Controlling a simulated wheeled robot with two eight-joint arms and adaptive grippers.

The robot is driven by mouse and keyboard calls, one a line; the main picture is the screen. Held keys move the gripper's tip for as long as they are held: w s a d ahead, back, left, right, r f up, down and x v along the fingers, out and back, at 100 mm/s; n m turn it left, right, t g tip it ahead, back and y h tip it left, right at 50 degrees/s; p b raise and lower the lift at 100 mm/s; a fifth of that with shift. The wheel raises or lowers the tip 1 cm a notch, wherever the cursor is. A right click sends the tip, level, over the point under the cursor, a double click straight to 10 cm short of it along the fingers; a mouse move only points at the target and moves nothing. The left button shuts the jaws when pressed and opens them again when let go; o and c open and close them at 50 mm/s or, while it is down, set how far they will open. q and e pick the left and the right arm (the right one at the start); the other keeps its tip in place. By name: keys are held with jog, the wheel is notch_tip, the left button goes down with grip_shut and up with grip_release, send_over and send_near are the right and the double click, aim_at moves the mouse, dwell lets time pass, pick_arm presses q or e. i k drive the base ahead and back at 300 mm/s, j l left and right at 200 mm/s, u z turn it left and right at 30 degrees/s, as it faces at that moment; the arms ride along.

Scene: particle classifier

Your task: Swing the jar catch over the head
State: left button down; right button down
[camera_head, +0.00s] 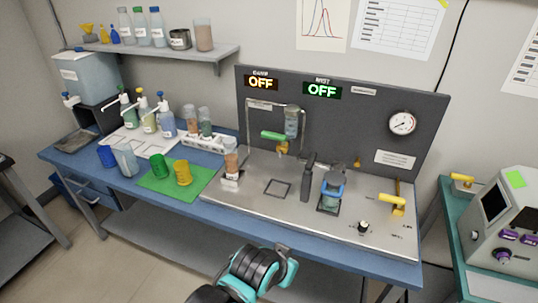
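A small jar (328,202) with a blue band stands on the steel deck, right of centre. A dark upright post (307,178) stands just left of it; I cannot tell whether it is the catch. Farther back, a bar with a green handle (273,135) sticks out beside a clear cylinder (291,122) with a yellow fitting under it. Whether this bar is the catch, and which part is the head, I cannot tell. A black and teal part of my own arm shows at the bottom centre, apart from the bench. No gripper fingers show.
A yellow-handled lever (393,203) and a black knob (363,228) are on the deck's right. Green and yellow cups stand on a green mat (152,189). Two signs read OFF. The deck's front left is clear.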

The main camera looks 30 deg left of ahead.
aim_at(309, 164)
jog(key=u, duration=0.75)
